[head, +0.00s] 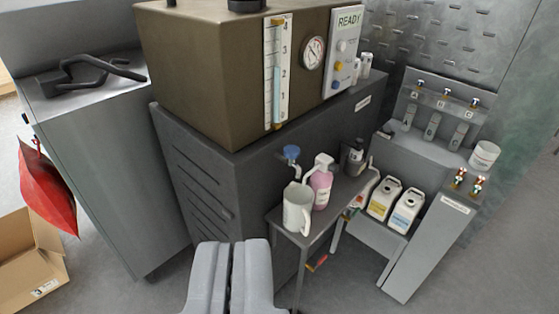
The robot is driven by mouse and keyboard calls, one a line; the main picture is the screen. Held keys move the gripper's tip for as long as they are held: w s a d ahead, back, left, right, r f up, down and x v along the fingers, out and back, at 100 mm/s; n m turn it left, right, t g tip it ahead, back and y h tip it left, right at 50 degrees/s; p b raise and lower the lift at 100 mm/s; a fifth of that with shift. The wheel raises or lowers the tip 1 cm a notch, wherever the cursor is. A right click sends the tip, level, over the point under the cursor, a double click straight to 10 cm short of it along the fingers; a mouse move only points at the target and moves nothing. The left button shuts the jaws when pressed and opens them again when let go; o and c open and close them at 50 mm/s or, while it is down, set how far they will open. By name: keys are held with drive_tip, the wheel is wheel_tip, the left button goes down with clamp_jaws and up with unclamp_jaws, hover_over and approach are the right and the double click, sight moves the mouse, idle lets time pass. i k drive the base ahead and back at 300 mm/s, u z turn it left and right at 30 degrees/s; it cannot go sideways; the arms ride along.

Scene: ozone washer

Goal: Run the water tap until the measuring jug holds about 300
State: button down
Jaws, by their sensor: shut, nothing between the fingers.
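A pale measuring jug (297,208) stands upright at the near left end of a small grey side table (330,212). A tap with a blue handle (291,152) sticks out from the dark cabinet side just above and behind the jug. The jug's water level and markings cannot be read from here. My gripper (231,246) is at the bottom middle, shut and empty, apart from and to the lower left of the jug in the picture.
A brown tank (190,75) with a level scale (277,75) sits on the dark cabinet (225,185). White jugs (384,197) stand lower right. Floor shows at bottom right.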

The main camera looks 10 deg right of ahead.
sight(292, 152)
drive_tip(key=u, duration=0.5)
drive_tip(key=k, duration=1.1)
drive_tip(key=z, duration=0.05)
drive_tip(key=i, duration=2)
drive_tip(key=z, duration=0.3)
